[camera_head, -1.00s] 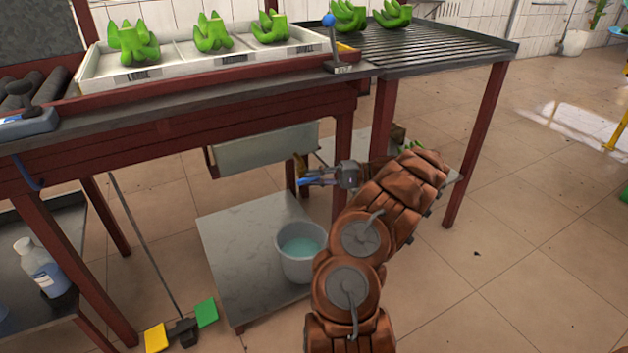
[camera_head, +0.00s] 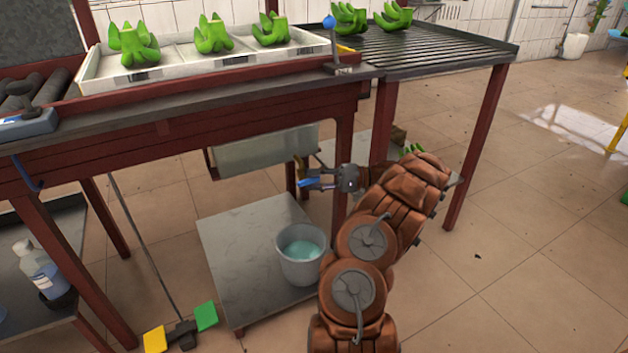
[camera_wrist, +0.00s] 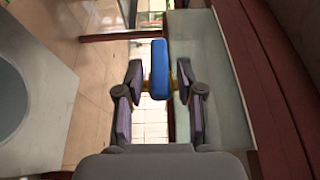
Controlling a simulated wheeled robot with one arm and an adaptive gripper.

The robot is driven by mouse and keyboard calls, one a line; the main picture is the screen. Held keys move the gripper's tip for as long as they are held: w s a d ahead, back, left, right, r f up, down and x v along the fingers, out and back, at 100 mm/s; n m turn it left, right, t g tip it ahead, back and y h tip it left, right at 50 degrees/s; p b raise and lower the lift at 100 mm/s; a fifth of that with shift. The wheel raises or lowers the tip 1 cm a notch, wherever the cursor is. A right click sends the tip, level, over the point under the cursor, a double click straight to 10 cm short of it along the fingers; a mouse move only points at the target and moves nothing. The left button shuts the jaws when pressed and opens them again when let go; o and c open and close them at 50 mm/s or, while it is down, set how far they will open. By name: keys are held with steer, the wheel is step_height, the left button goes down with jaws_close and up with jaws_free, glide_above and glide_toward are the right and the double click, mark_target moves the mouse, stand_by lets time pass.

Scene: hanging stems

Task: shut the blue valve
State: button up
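The blue valve's handle (camera_wrist: 160,68) shows in the wrist view as an upright blue bar between the fingertips of my gripper (camera_wrist: 160,80). The fingers are spread, with a visible gap on each side of the bar. Brassy parts show beside and behind the handle. In the head view my gripper (camera_head: 318,179) is under the table by the grey tank, with the blue handle (camera_head: 307,183) at its fingers. A brassy fitting (camera_head: 301,169) shows just behind. How the handle is turned relative to its pipe is hard to tell.
A bucket (camera_head: 285,262) of pale green liquid stands on the lower shelf (camera_head: 229,256) below my gripper. The tank (camera_head: 250,153) and a red table leg (camera_head: 342,140) are close. A blue-knobbed lever (camera_head: 333,45) stands on the tabletop, near a tray (camera_head: 100,82) of green bunches.

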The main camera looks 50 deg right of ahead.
steer(key=shift+o, duration=0.2)
steer(key=o, duration=0.6)
step_height(320, 180, up, 7)
steer(key=shift+d+r, duration=0.15)
steer(key=shift+r, duration=0.05)
steer(key=shift+c, duration=0.2)
steer(key=r, duration=0.2)
steer(key=shift+s+r, duration=0.25)
steer(key=shift+r, duration=0.1)
steer(key=c, duration=0.6)
steer(key=shift+o, duration=0.2)
steer(key=shift+w+a+r, duration=0.1)
steer(key=shift+a+r, duration=0.05)
steer(key=shift+a, duration=0.05)
steer(key=shift+w, duration=0.15)
